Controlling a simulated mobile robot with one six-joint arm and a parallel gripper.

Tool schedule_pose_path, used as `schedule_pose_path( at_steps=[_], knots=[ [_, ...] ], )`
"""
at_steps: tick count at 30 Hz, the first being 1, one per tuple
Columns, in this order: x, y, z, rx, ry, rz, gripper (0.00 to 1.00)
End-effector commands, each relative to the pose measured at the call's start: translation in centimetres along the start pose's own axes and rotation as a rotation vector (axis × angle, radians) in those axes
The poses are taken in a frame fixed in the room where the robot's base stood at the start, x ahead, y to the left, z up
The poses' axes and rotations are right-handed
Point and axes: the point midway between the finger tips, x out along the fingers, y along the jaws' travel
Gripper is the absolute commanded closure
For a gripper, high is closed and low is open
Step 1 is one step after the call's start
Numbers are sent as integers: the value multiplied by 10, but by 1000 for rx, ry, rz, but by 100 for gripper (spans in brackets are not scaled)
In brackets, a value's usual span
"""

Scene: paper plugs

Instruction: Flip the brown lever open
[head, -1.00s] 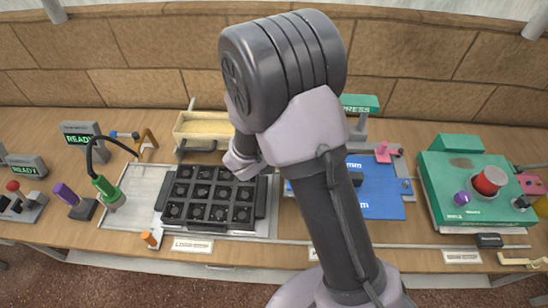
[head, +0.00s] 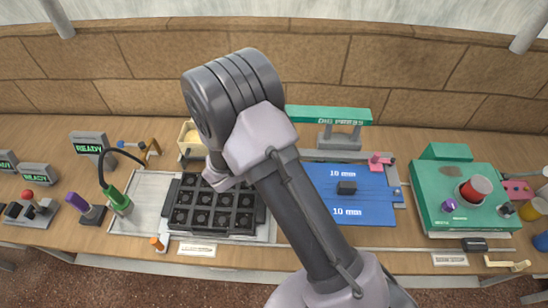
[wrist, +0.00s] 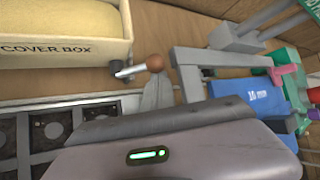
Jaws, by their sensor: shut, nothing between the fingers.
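A lever with a round brown knob (wrist: 155,63) on a short metal rod shows in the wrist view, in front of the cover box (wrist: 70,55). The rod points from a dark pivot up to the right. My gripper's shut fingers (wrist: 159,92) show just below the knob, close to it in the picture; I cannot tell whether they touch it. In the head view my arm hides the lever, and the gripper's fingers cannot be made out.
A black grid tray (head: 213,226) lies below my wrist. A blue mat (head: 350,197) with a small dark block lies to the right, under the green press sign (head: 328,114). A green machine (head: 440,205) with a red knob stands further right. A green-handled tool (head: 118,199) stands left of the tray.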

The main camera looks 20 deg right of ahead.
Motion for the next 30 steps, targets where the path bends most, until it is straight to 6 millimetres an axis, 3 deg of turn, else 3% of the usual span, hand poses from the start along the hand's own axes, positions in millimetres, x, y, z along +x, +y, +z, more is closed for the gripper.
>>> schedule_pose_path(
  at_steps=[1, 13, 30],
  knots=[
    [-8, -2, 5, -28, 0, -32, 100],
    [-20, 10, 15, -253, 0, -329, 100],
    [-30, 21, 24, -249, -1, -323, 100]
  ],
)
